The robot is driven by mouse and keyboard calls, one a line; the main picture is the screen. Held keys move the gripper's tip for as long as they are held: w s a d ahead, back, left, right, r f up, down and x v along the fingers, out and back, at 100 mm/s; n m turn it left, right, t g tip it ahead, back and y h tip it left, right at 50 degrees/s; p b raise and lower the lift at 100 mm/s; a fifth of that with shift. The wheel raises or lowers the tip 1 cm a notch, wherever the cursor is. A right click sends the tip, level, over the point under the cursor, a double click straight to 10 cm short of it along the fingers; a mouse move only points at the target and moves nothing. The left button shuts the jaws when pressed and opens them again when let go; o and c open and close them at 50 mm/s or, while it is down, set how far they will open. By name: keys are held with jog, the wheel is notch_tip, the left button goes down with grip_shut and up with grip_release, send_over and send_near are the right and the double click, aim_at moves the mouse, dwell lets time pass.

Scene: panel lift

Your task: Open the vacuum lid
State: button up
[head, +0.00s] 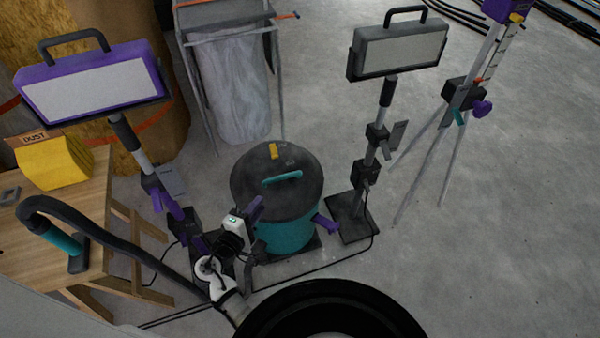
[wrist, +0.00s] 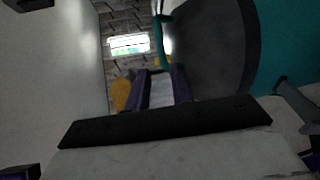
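The vacuum has a teal drum (head: 285,236) and a dark round lid (head: 262,190), which lies flat on it. A teal handle (head: 282,178) crosses the lid. A purple clasp (head: 327,223) sticks out at the drum's right side. A purple piece (head: 255,206) stands against the front left of the rim. My gripper (head: 246,228) is at the drum's front left, close beside that rim. In the wrist view the lid (wrist: 208,55), handle (wrist: 160,32) and drum (wrist: 290,45) show sideways. A dark bar hides part of the fingers, so I cannot tell whether they hold anything.
A work light (head: 95,85) stands left and another (head: 398,52) right. A wooden bench (head: 95,205) holds a yellow dust box (head: 62,162). A black hose (head: 125,248) and cables run over the floor in front. Floor at the right (head: 490,260) is clear.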

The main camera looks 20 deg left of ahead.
aim_at(282, 177)
jog(key=p+x, duration=0.1)
jog(key=x, duration=1.2)
jog(key=shift+w+d+f, duration=0.1)
jog(key=shift+w+d, duration=0.15)
jog(key=shift+w, duration=0.1)
jog(key=shift+c, duration=0.4)
grip_shut()
